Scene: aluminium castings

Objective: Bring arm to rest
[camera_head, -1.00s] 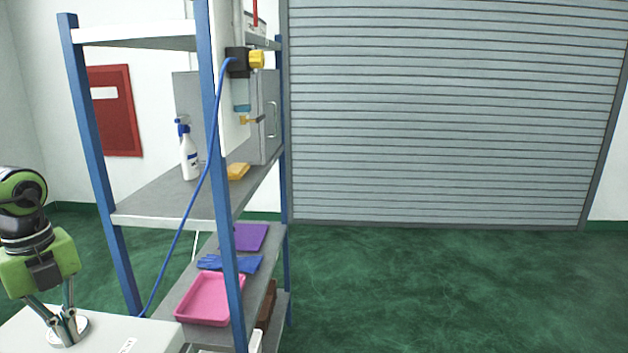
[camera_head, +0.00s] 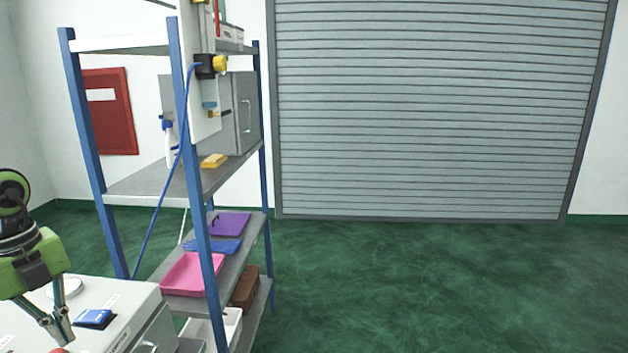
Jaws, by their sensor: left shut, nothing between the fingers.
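My left gripper (camera_head: 62,334) is at the lower left, at the end of a green and black arm. Its two metal fingers point down and meet at the tips, with nothing held between them. It shows in front of a pale cabinet top (camera_head: 115,292). I cannot tell how high the fingertips are above that surface. A red thing shows only in part below the fingertips at the bottom edge. My right gripper is not in view.
A blue item (camera_head: 93,318) lies on the cabinet top, close right of the fingers. A blue-post shelf rack (camera_head: 190,180) stands beyond, holding a pink tray (camera_head: 190,275), blue gloves (camera_head: 213,246) and a yellow sponge (camera_head: 214,160). Green floor (camera_head: 430,285) is clear to the right.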

